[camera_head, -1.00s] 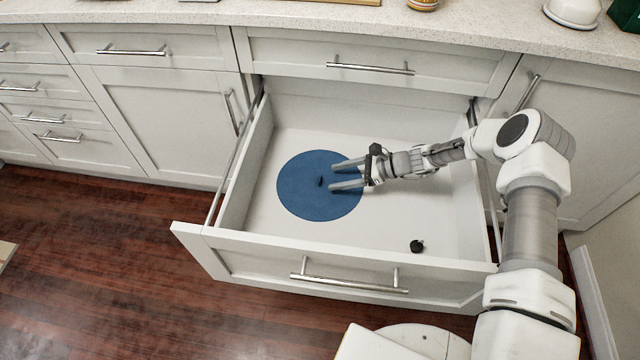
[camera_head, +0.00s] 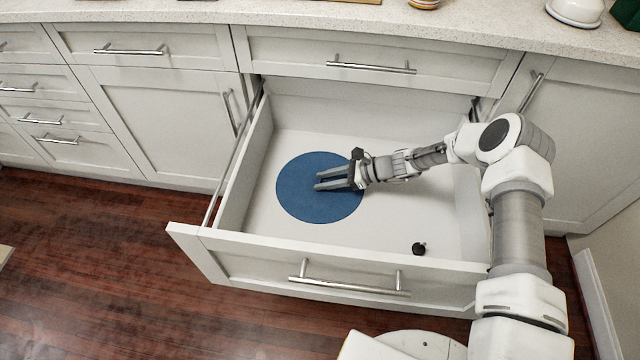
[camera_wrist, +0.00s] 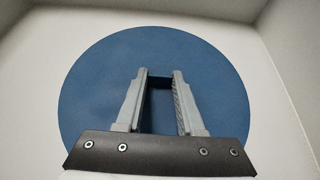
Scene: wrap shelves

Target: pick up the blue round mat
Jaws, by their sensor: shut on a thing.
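The blue round mat (camera_head: 305,207) lies flat on the floor of the open drawer, left of its middle. It fills much of the wrist view (camera_wrist: 95,85). My gripper (camera_head: 317,181) reaches in from the right, with its fingertips over the mat's middle. The mat shows no lift or tilt.
The white drawer (camera_head: 225,205) has walls on all sides. A small black knob-like thing (camera_head: 418,249) lies on its floor at the front right. The countertop (camera_head: 300,18) runs above and behind. The drawer floor around the mat is mostly clear.

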